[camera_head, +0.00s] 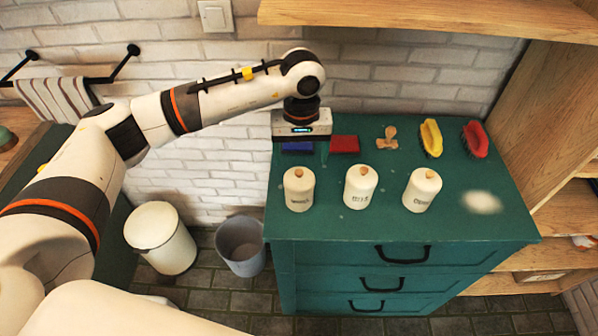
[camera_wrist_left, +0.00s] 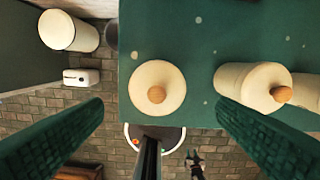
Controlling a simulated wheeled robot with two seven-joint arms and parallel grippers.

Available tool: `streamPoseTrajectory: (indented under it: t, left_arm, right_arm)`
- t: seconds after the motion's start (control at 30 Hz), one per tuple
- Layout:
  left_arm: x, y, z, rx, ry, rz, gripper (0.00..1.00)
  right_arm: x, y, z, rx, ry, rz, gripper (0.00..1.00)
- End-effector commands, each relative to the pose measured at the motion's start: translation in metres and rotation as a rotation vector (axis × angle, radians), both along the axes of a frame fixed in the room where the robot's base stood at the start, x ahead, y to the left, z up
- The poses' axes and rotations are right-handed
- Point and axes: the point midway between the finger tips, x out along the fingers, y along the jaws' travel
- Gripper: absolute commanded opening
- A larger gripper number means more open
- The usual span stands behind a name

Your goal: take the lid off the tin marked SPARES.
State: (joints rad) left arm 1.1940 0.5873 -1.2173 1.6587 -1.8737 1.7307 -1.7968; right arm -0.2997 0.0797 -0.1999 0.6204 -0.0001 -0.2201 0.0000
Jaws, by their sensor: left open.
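Three cream tins with round wooden knobs on their lids stand in a row on the green dresser (camera_head: 330,222): a left tin (camera_head: 299,188), a middle tin (camera_head: 360,187) and a right tin (camera_head: 422,190). Their labels are blurred; the right one looks most like SPARES. All lids are on. My left gripper (camera_head: 303,148) is open and empty, raised near the left tin. In the left wrist view its spread fingers (camera_wrist_left: 160,107) frame the left tin's lid (camera_wrist_left: 145,78) without touching it; the middle tin (camera_wrist_left: 234,76) is beside the right finger. My right gripper is out of view.
Behind the tins lie a blue block (camera_head: 297,147), a red block (camera_head: 344,144), a wooden piece (camera_head: 387,137), a yellow brush (camera_head: 431,138) and a red brush (camera_head: 475,139). A shelf (camera_head: 430,14) overhangs the back right. A pale patch (camera_head: 482,202) marks the clear right end.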

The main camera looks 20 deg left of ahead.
Motion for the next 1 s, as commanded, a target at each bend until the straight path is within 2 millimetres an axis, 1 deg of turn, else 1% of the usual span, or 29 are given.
streamPoseTrajectory:
  t: [0.17,0.3,0.43,0.53,0.73,0.77,1.0]
  left_arm:
    - [-0.001,0.001,-0.011,-0.001,0.004,0.002,0.81]
    - [-0.002,0.005,-0.031,0.0,0.006,0.002,0.81]
    - [-0.001,0.004,-0.05,-0.002,0.003,0.001,0.81]
    - [0.0,0.004,-0.056,-0.001,0.001,0.001,0.81]
    - [0.0,0.004,-0.057,-0.002,-0.001,0.0,0.81]
    - [0.0,0.004,-0.057,-0.002,-0.001,0.001,0.78]
    - [0.0,0.004,-0.057,-0.002,-0.001,0.001,0.39]
  right_arm:
    - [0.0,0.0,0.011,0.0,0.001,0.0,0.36]
    - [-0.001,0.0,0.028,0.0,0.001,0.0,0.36]
    - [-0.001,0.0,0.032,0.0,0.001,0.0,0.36]
    - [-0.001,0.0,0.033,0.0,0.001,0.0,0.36]
    - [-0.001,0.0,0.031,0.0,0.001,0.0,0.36]
    - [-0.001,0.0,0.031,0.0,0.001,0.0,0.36]
    - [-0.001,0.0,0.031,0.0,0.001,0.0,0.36]
